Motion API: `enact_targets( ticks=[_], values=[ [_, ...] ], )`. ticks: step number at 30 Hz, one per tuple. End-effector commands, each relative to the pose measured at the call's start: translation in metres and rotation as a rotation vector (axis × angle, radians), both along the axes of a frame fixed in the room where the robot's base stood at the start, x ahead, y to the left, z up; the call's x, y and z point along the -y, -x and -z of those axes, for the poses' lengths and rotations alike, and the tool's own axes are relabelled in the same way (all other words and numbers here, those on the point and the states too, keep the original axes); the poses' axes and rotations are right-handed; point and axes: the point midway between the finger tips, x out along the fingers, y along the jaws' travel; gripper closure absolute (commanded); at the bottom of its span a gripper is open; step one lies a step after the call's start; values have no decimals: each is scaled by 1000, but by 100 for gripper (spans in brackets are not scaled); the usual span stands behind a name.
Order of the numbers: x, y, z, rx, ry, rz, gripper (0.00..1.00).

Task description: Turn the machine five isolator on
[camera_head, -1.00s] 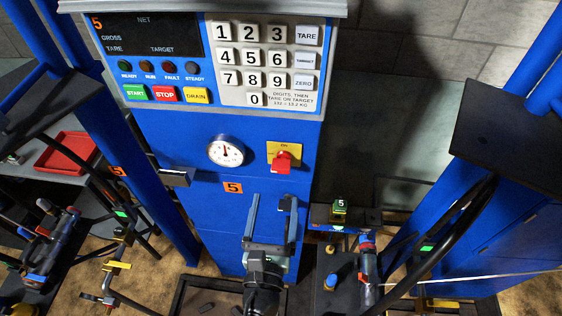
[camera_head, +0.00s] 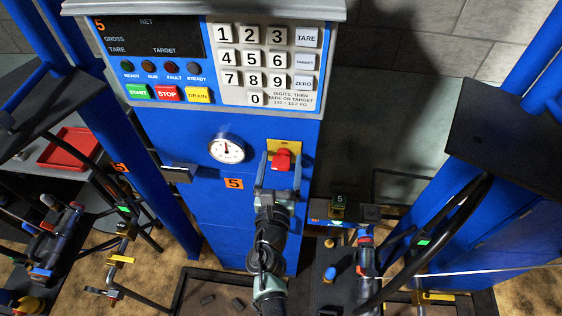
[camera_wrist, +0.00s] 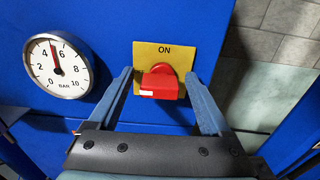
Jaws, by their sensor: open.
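The machine five isolator is a red knob (camera_head: 281,160) on a yellow plate (camera_head: 296,150) on the front of the blue column. It also shows in the wrist view as a red knob (camera_wrist: 160,84) below the word ON on its yellow plate (camera_wrist: 180,52). A white mark shows on the knob's lower left edge. My gripper (camera_head: 278,172) is just in front of the knob. In the wrist view my gripper (camera_wrist: 160,82) is open, with one blue finger on each side of the knob. I see gaps between the fingers and the knob; exact depth is unclear.
A round pressure gauge (camera_head: 227,150) is left of the isolator, with its needle near 5 in the wrist view (camera_wrist: 59,66). The keypad panel (camera_head: 262,65) juts out above. An orange label 5 (camera_head: 233,184) is lower left. A black cable (camera_head: 440,240) hangs at right.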

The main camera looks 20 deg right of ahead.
Motion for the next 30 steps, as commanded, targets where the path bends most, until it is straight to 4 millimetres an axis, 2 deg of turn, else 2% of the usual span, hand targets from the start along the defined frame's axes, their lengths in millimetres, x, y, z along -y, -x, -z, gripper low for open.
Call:
enact_targets(
  ticks=[2, 15, 23, 30],
  values=[
    [0, 0, 0, 0, 0, 0, 21],
    [0, 0, 0, 1, 0, 0, 100],
    [0, 0, 0, 9, -20, 0, 100],
    [0, 0, 1, 54, -124, 0, 100]
  ],
)
